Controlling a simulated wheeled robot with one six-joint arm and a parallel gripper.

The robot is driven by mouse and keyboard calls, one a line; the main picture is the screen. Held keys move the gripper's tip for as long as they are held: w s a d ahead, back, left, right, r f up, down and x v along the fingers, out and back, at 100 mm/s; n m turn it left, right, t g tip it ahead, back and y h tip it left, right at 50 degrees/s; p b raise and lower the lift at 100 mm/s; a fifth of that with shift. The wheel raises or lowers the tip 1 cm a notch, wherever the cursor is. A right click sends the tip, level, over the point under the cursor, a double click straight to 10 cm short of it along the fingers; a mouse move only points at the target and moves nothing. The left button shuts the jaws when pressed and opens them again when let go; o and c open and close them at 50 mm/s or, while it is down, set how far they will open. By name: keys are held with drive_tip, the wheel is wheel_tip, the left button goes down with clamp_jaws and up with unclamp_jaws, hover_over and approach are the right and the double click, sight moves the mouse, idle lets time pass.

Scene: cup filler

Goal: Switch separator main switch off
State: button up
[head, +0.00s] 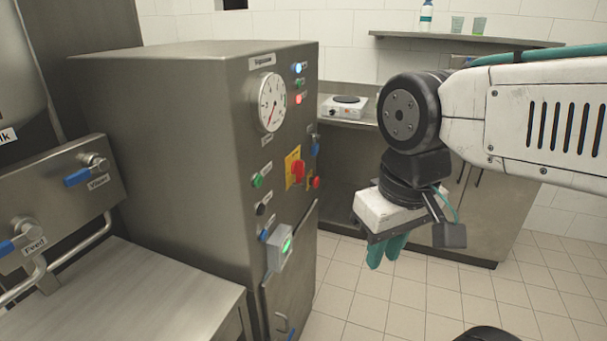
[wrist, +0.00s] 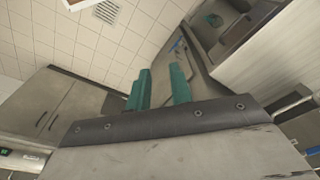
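The separator cabinet (head: 170,150) is a tall grey metal box in the head view, with its control panel facing right. The main switch looks to be the red rotary knob (head: 298,171) on a yellow plate (head: 290,160) at the panel's middle; its handle position is too small to tell. My gripper (head: 385,256) hangs to the right of the panel, lower than the knob and apart from it. Its teal fingers point down. In the wrist view the fingers (wrist: 159,90) stand apart with nothing between them. I cannot make out the knob in the wrist view.
The panel also carries a round gauge (head: 271,102), several buttons and lamps, and a grey box with a lit green button (head: 287,245). A steel table (head: 150,290) and blue-handled valves (head: 78,177) are at left. A counter with a hotplate (head: 345,107) stands behind.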

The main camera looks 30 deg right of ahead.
drive_tip(key=shift+o, duration=0.6)
drive_tip(key=shift+w+d+f, duration=0.1)
drive_tip(key=shift+d+f, duration=0.15)
drive_tip(key=shift+d, duration=0.05)
drive_tip(key=m+t+y, duration=1.2)
drive_tip(key=m, duration=1.5)
approach(300, 172)
drive_tip(key=w+r, duration=0.1)
drive_tip(key=r, duration=0.1)
drive_tip(key=x, duration=0.7)
drive_tip(key=shift+w+a, duration=0.25)
drive_tip(key=shift+c, duration=0.3)
